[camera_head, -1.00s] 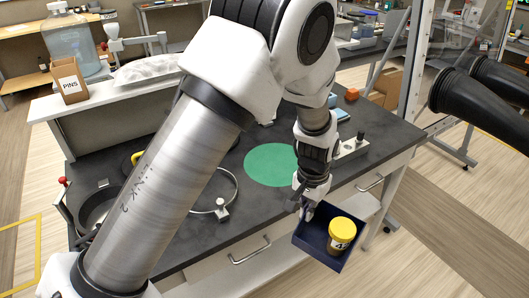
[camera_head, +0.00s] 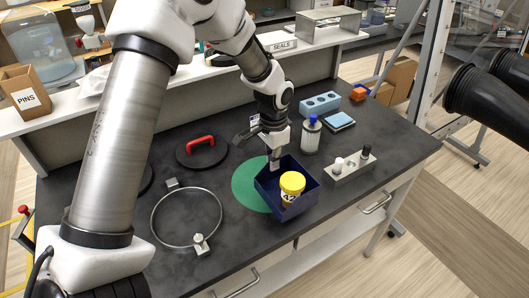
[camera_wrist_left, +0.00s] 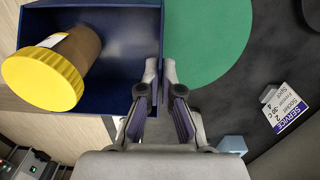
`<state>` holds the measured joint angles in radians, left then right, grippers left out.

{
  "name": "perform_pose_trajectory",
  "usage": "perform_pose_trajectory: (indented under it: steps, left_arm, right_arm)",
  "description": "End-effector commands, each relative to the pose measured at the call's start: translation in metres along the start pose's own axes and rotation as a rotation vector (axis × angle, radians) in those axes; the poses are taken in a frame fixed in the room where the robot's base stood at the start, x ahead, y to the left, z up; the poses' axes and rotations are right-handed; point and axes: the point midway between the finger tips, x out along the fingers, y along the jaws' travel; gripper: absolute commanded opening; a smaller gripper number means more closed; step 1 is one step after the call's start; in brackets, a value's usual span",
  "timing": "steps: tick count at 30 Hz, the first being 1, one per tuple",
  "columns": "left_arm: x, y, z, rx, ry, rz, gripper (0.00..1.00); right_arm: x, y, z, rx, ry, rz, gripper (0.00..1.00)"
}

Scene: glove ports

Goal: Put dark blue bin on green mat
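The dark blue bin (camera_head: 306,207) carries a jar (camera_head: 291,188) with a yellow lid; the jar lies toward the left in the wrist view (camera_wrist_left: 45,78). My left gripper (camera_head: 274,163) is shut on the bin's wall, with one finger on each side of it, as the left wrist view (camera_wrist_left: 160,85) shows. The round green mat (camera_head: 244,189) lies on the dark bench. The bin covers its right part in the head view, and I cannot tell whether the bin touches it. My right gripper is not in view.
A bottle with a blue cap (camera_head: 311,135) and a rack with vials (camera_head: 351,165) stand right of the bin. A red-handled round lid (camera_head: 202,151) and a metal ring (camera_head: 154,226) lie to the left. A blue block (camera_head: 320,103) is behind.

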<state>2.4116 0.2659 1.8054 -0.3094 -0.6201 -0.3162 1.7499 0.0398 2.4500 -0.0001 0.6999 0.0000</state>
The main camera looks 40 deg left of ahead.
Motion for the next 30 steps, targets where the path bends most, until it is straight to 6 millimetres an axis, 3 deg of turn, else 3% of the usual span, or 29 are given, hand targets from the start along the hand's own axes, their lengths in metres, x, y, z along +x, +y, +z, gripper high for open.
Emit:
perform_pose_trajectory:
  steps: [3,9,18,27,30]
  left_arm:
    - [-0.002,-0.033,-0.006,-0.005,0.001,0.0,0.0]
    - [0.003,-0.066,-0.011,-0.002,-0.001,-0.001,0.0]
    - [0.039,-0.069,-0.011,0.001,-0.001,-0.002,0.0]
    - [0.044,-0.069,-0.011,0.0,-0.001,-0.001,0.0]
    - [0.043,-0.069,-0.011,0.0,-0.001,-0.001,0.31]
  right_arm:
    - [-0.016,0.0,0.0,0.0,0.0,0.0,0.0]
    - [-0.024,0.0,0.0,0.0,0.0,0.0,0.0]
    - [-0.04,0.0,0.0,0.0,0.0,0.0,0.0]
    - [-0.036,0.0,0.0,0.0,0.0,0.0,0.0]
    - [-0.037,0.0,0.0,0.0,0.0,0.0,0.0]
